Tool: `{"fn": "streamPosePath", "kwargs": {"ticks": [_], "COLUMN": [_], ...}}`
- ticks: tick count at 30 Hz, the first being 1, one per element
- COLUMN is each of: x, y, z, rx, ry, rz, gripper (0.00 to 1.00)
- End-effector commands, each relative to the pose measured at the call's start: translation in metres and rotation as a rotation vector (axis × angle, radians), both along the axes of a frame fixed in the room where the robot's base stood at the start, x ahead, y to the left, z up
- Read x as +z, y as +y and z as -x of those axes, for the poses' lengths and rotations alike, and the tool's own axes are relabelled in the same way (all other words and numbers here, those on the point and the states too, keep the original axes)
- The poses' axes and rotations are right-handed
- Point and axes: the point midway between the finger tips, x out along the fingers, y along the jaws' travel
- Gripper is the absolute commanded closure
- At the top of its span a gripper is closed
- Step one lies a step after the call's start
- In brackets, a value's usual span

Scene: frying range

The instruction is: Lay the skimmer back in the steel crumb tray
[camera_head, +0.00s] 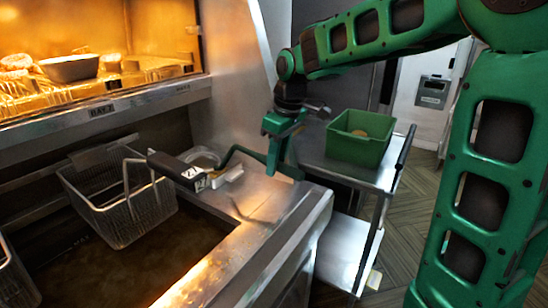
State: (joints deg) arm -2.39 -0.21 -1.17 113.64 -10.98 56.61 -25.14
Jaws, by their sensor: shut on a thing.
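My gripper (282,172) points down over the steel ledge beside the fryer and is shut on the skimmer. The skimmer's thin dark green handle (246,152) runs left from my fingers and bends down toward the steel crumb tray (232,178). The tray is small and sits on the ledge behind the black basket handle. A pale round rim shows at the tray's far left; I cannot tell whether it is the skimmer's head. The basket handle hides part of the tray, and I cannot tell whether the skimmer touches it.
A wire fry basket (118,206) hangs over the dark oil (120,265), its black numbered handle (178,170) reaching onto the ledge. A green bin (358,150) stands on a steel cart (325,152) at right. A lit warming station (100,92) is at upper left.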

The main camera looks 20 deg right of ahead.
Motion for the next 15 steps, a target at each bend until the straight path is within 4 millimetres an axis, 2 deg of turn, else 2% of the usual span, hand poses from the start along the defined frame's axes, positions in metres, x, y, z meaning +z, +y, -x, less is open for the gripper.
{"fn": "streamPosePath", "kwargs": {"ticks": [12,13,15], "x": [-0.0038,-0.0038,-0.0037], "y": [0.0001,0.0002,0.0001], "z": [-0.0002,-0.0001,-0.0001], "rx": [0.001,0.001,0.001], "ry": [-0.001,-0.001,-0.001], "rz": [0.000,0.000,0.000], "gripper": [1.00,0.72,0.55]}}
